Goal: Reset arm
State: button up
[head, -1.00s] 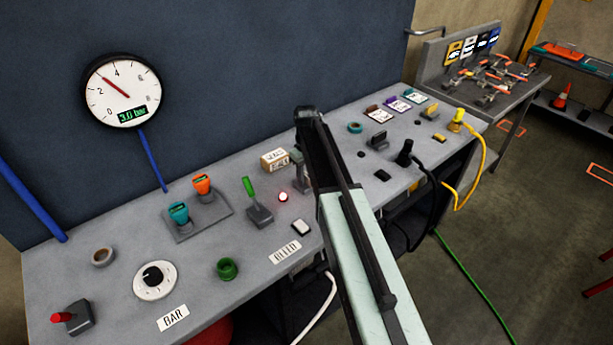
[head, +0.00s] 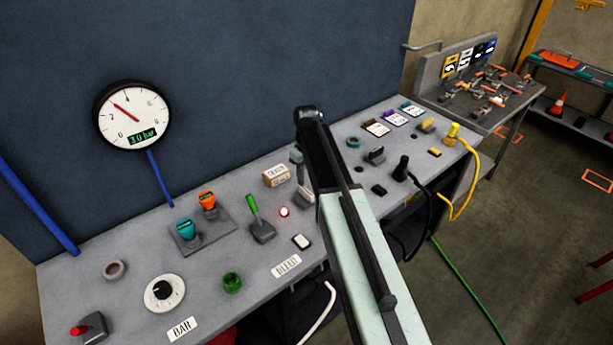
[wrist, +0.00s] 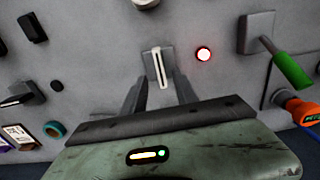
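In the wrist view my gripper (wrist: 158,92) is open, its two dark fingers spread apart. A small grey switch with a white lever (wrist: 157,68) lies just past and between the fingertips; I cannot tell whether they touch it. A lit red lamp (wrist: 203,54) is right of it and also shows in the head view (head: 284,212). A green-handled lever (wrist: 289,66) stands further right in the wrist view and left of my arm in the head view (head: 253,205). In the head view my arm hides most of my gripper.
The grey bench (head: 215,265) carries a dial (head: 164,291), a teal and an orange plug, a red-handled lever (head: 88,328) and small blocks. A gauge (head: 133,115) reading about 3 bar hangs on the wall.

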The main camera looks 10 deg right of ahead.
jog(key=shift+a+f, duration=0.1)
jog(key=shift+f, duration=0.15)
jog(key=shift+s+a+f+b, duration=0.2)
jog(key=shift+s+f+b, duration=0.05)
jog(key=shift+f+b, duration=0.55)
jog(key=s, duration=0.2)
jog(key=s+f+b, duration=0.1)
jog(key=s, duration=0.1)
jog(key=s+a+b, duration=0.1)
jog(key=s, duration=0.1)
jog(key=shift+s+f, duration=0.1)
jog(key=shift+f, duration=0.25)
jog(key=shift+m, duration=0.7)
jog(key=s, duration=0.2)
jog(key=s+f+b, duration=0.1)
jog(key=s, duration=0.5)
jog(key=shift+s+a+f+b, duration=0.25)
jog(key=shift+a+f+b, duration=0.05)
jog(key=shift+a+b, duration=0.1)
jog(key=s+m, duration=0.1)
jog(key=s, duration=0.2)
jog(key=s+m, duration=0.2)
jog(key=s, duration=0.2)
jog(key=shift+s+a, duration=0.1)
jog(key=shift+s, duration=0.1)
jog(key=shift+w+m, duration=0.35)
jog(key=shift+m, duration=0.05)
